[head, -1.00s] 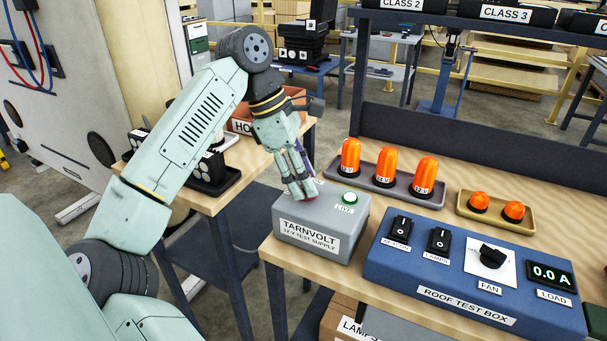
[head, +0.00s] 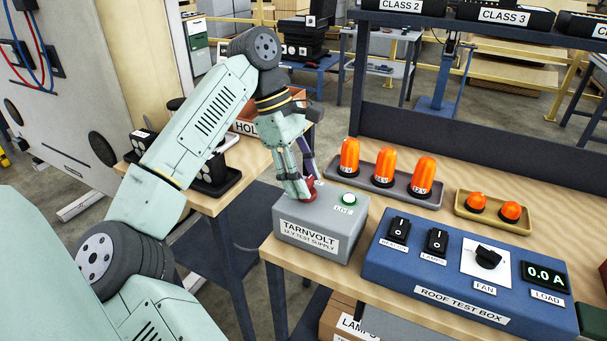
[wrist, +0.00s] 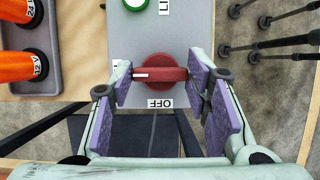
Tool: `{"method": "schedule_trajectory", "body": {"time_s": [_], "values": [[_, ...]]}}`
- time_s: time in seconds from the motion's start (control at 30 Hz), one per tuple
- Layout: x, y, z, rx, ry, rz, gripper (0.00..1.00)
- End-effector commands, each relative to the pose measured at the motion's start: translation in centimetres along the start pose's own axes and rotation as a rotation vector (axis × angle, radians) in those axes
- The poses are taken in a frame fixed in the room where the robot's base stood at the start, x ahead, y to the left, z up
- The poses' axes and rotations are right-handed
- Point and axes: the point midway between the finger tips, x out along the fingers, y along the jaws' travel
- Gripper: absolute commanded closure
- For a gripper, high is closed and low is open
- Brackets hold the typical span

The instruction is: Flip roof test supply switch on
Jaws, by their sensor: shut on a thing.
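The grey Tarnvolt 12 V test supply box (head: 318,238) stands at the left end of the bench. Its red rotary switch (head: 311,188) is on top, partly hidden by my gripper (head: 303,188) in the head view. In the wrist view my gripper (wrist: 160,80) is shut on the red switch (wrist: 160,66), one padded finger at each end of its bar. The bar lies crosswise there, its white mark at the left end. An OFF label (wrist: 160,103) sits beside the switch on the near side. A green lamp (head: 348,198) labelled LIVE is next to it.
The blue roof test box (head: 470,285) with rockers, a fan knob and a 0.0 A display (head: 545,276) stands to the right. Orange beacons (head: 383,167) stand in a grey tray behind, smaller orange lamps (head: 510,210) in a tan tray.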

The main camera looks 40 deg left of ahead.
Motion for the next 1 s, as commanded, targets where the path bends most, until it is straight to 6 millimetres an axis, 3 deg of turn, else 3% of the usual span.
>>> {"method": "schedule_trajectory", "body": {"time_s": [0.1, 0.13, 0.43, 0.77, 1.0], "values": [[0.0, 0.0, 0.0, 0.003, 0.000, 0.000, 0.84], [0.0, 0.0, 0.0, 0.003, 0.000, 0.000, 0.56], [0.0, 0.0, 0.0, 0.001, 0.000, 0.000, 0.36], [-0.2, 0.0, 0.0, 0.000, 0.001, 0.000, 0.36], [-3.5, 0.0, 0.0, -0.004, 0.005, 0.001, 0.36]]}}
